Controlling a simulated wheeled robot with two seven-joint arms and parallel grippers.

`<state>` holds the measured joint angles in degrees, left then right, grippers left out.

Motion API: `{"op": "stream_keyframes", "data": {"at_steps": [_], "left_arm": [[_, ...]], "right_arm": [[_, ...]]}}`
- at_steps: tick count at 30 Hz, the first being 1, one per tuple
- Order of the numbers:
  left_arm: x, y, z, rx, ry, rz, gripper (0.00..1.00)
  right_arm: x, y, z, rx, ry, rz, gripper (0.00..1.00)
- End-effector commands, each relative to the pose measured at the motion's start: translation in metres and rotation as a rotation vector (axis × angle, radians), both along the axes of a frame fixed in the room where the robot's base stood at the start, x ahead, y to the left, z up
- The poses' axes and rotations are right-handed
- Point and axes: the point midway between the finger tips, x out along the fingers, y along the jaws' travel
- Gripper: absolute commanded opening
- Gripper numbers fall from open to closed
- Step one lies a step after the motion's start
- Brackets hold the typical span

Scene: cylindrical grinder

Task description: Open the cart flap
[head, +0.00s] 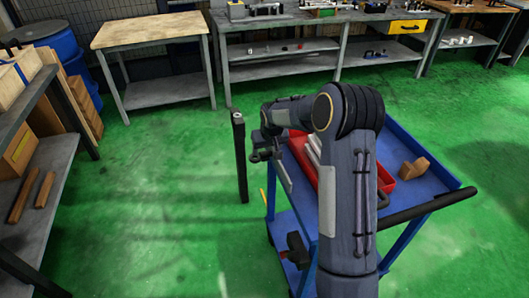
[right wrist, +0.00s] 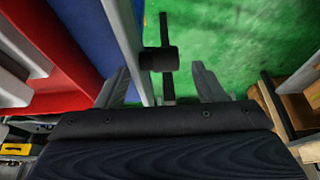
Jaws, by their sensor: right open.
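The blue cart (head: 435,180) stands at the right in the head view, with a red tray on its top. My right gripper (head: 266,156) is at the cart's left edge, beside a black upright post (head: 240,160). In the right wrist view, its two grey fingers (right wrist: 162,84) are spread. A dark cylindrical piece on a thin stem (right wrist: 160,58) shows between and beyond them, and I cannot tell whether they touch it. The cart's pale edge (right wrist: 125,35) and blue surface lie to the left there. I cannot clearly make out the flap. My left gripper is not identifiable.
The red tray (head: 382,190) holds pale bars, and brown blocks (head: 414,168) lie beside it. A black handle (head: 430,206) sticks out at the right. A wooden-topped table (head: 148,28) and grey workbenches stand behind. Shelving (head: 40,210) is at left. Green floor between is clear.

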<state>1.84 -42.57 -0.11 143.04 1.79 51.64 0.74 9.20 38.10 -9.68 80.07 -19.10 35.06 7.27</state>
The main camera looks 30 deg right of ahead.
Motion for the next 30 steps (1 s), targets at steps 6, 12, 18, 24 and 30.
{"op": "stream_keyframes", "data": {"at_steps": [6, 12, 18, 24, 30], "left_arm": [[0.000, 0.000, -0.010, 0.000, 0.000, 0.000, 0.00], [0.000, 0.000, -0.009, 0.000, 0.000, 0.000, 0.00], [0.000, 0.000, -0.009, 0.000, 0.000, 0.000, 0.00], [0.000, 0.000, -0.010, 0.000, 0.000, 0.000, 0.00], [0.000, 0.000, -0.018, 0.000, 0.000, 0.000, 0.00]], "right_arm": [[0.002, 0.000, -0.017, 0.000, -0.002, -0.001, 0.63], [0.002, 0.000, -0.016, 0.000, -0.002, 0.000, 0.61], [0.002, 0.001, -0.016, 0.001, -0.001, 0.000, 0.35], [0.003, 0.003, -0.017, -0.001, -0.001, 0.003, 0.27], [0.004, 0.008, -0.020, -0.046, 0.011, 0.009, 0.27]]}}
